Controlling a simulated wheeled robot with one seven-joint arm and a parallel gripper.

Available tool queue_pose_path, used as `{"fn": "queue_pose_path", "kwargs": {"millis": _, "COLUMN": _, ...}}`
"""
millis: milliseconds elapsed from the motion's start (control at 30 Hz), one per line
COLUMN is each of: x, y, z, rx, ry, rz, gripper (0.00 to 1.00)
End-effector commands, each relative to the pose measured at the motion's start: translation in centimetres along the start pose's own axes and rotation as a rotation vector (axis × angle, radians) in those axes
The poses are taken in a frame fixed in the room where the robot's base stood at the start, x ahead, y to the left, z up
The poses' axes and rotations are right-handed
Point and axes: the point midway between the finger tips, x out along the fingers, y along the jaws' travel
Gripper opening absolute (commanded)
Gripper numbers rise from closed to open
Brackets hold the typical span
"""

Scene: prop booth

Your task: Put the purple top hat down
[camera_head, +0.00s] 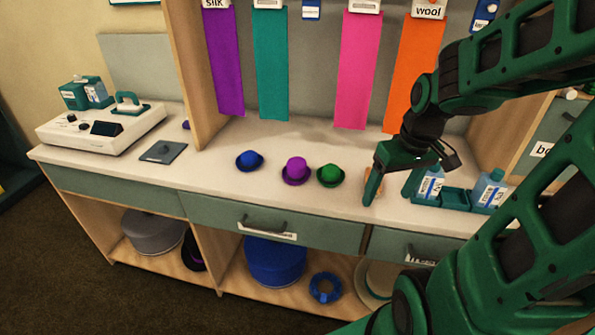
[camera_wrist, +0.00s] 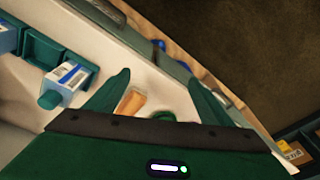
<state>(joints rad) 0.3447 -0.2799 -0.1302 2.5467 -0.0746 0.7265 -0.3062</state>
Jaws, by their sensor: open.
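The purple top hat (camera_head: 296,170) stands upright on the white counter (camera_head: 230,190), between a blue hat (camera_head: 250,160) and a green hat (camera_head: 330,174). Nothing holds it, and it is not visible in the wrist view. My gripper (camera_head: 390,188) is open and empty, to the right of the hats and pointing down at the counter. In the wrist view my gripper (camera_wrist: 159,76) has its fingers spread, with a tan block (camera_wrist: 132,103) showing between them. Part of the green hat (camera_wrist: 160,116) shows just above the gripper body.
A green tray (camera_head: 455,198) with blue-white bottles stands right of my gripper. A white machine (camera_head: 100,128) and a dark pad (camera_head: 163,152) are at the left. Coloured cloths hang behind. Drawers and shelves lie below.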

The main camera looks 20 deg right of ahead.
Motion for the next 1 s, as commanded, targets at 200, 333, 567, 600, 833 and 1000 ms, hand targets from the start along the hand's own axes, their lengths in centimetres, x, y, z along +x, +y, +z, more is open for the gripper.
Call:
{"fn": "queue_pose_path", "kwargs": {"millis": 200, "x": 4.9, "y": -3.7, "z": -7.2, "rx": -0.304, "ry": 0.161, "rz": -0.117, "gripper": 0.75}}
{"fn": "queue_pose_path", "kwargs": {"millis": 333, "x": 7.0, "y": -6.4, "z": -11.1, "rx": -0.441, "ry": 0.291, "rz": -0.194, "gripper": 0.75}}
{"fn": "queue_pose_path", "kwargs": {"millis": 567, "x": 8.8, "y": -10.3, "z": -16.9, "rx": -0.574, "ry": 0.540, "rz": -0.300, "gripper": 0.75}}
{"fn": "queue_pose_path", "kwargs": {"millis": 600, "x": 8.9, "y": -10.6, "z": -17.7, "rx": -0.581, "ry": 0.579, "rz": -0.311, "gripper": 0.75}}
{"fn": "queue_pose_path", "kwargs": {"millis": 833, "x": 8.9, "y": -10.8, "z": -20.7, "rx": -0.591, "ry": 0.741, "rz": -0.334, "gripper": 0.75}}
{"fn": "queue_pose_path", "kwargs": {"millis": 1000, "x": 9.3, "y": -11.2, "z": -21.7, "rx": -0.591, "ry": 0.776, "rz": -0.335, "gripper": 0.75}}
